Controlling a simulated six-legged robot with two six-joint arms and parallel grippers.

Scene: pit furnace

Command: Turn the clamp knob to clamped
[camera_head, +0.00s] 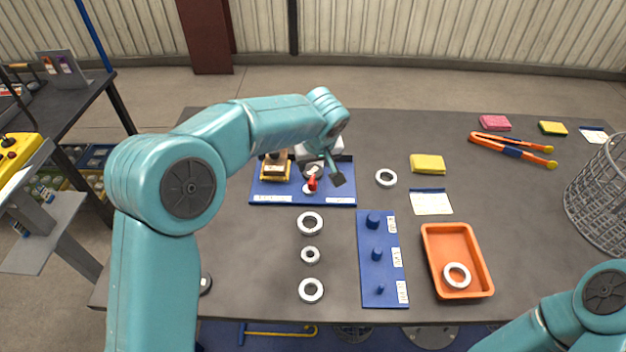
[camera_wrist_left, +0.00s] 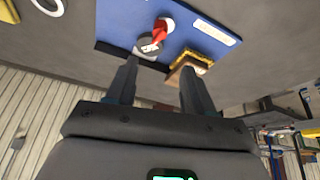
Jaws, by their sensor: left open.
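The clamp knob (camera_head: 312,183) has a red handle on a pale round base and sits on a blue board (camera_head: 275,198) with white labels. In the left wrist view the red knob (camera_wrist_left: 161,31) is beyond the fingertips, above a dark round part with a white label. My left gripper (camera_head: 328,172) is open and empty, close above the knob's right side in the head view. Its two fingers also show in the left wrist view (camera_wrist_left: 160,75), apart from the knob. Part of the clamp area is hidden behind my left arm. My right gripper is out of view.
A wood-and-yellow block (camera_head: 276,167) stands left of the knob. Several metal rings (camera_head: 310,223) lie in front, beside a blue peg board (camera_head: 383,292). A wire basket (camera_head: 600,190) stands at the right.

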